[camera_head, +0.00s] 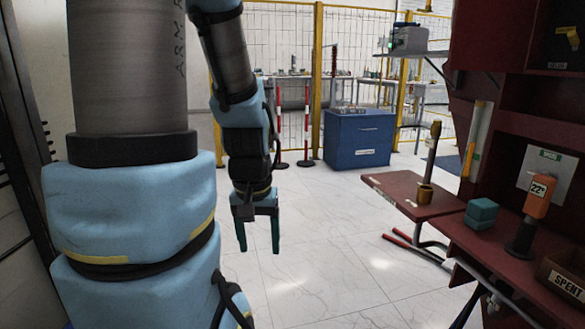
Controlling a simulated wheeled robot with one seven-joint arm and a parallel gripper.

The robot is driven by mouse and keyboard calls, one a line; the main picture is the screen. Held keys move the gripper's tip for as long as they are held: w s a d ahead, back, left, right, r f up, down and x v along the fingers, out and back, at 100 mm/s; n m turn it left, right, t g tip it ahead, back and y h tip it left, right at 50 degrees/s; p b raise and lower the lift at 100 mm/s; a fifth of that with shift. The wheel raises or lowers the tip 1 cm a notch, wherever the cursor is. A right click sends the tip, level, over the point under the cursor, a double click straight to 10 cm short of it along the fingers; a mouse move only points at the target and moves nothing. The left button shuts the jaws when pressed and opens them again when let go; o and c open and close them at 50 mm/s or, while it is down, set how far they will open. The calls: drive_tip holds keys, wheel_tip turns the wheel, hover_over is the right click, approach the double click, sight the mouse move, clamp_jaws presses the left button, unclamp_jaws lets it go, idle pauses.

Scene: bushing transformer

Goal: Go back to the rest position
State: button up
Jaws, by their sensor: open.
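My arm, in light blue covers, fills the left of the head view. My gripper (259,249) hangs from its end, pointing down over the white tiled floor. Its two dark green fingers are apart, with nothing between them. It is clear of the furniture. The task names no other object.
At the right, a dark red bench (525,262) holds a teal box (481,213), an orange tool (539,196) and a box marked SPENT (568,283). A blue cabinet (357,138) stands behind. The middle floor is free.

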wheel_tip(320, 180, up, 16)
drive_tip(key=p, duration=1.5)
drive_tip(key=shift+r, duration=0.25)
drive_tip(key=shift+w, duration=0.1)
